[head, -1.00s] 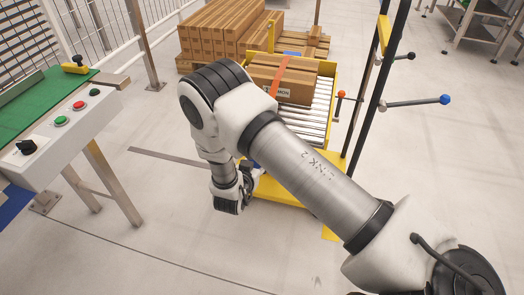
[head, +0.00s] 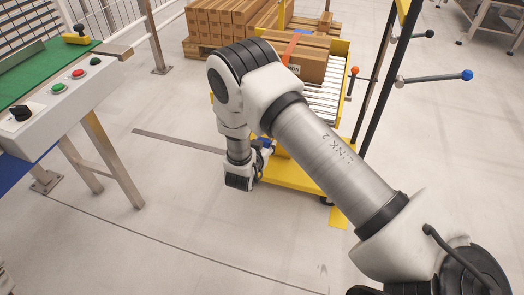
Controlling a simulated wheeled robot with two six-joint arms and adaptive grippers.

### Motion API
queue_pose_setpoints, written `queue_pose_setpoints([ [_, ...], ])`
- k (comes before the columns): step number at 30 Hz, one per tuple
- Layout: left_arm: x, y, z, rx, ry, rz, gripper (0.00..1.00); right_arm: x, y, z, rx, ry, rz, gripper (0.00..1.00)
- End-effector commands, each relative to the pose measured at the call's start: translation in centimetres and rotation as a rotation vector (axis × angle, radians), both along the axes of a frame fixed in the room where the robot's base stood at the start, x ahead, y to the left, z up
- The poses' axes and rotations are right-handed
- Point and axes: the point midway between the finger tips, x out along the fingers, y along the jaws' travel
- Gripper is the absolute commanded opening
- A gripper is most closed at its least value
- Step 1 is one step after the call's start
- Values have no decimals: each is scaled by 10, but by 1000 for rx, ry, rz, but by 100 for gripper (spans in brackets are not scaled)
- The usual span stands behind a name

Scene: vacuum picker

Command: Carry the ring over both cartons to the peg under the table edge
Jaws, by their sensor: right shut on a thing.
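A brown carton (head: 311,63) with an orange strap lies on the yellow-framed roller table (head: 328,102); whether a second carton stands there is hidden by my arm. My right gripper (head: 263,146) is low, beside the near left corner of the roller table's yellow base. It is shut, mostly hidden behind its wrist, and only a small grey and blue part shows. The ring in its grasp cannot be made out clearly. I cannot make out a peg under a table edge. My left gripper is not in view.
A black upright frame (head: 381,90) carries rods with a red ball (head: 355,70) and a blue ball (head: 467,75). A control bench (head: 50,105) with buttons stands at the left. Stacked cartons (head: 225,22) sit on a pallet behind. The near floor is clear.

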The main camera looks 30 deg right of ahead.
Motion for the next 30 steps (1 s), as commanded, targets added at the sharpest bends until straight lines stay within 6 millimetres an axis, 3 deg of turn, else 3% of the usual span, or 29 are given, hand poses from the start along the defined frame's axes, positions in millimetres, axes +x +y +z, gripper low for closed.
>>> queue_pose_setpoints([
  [17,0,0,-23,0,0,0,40,27,-32,-4,0,-2,-1,2],
  [30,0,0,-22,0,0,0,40,36,-42,-11,1,-1,0,2],
])
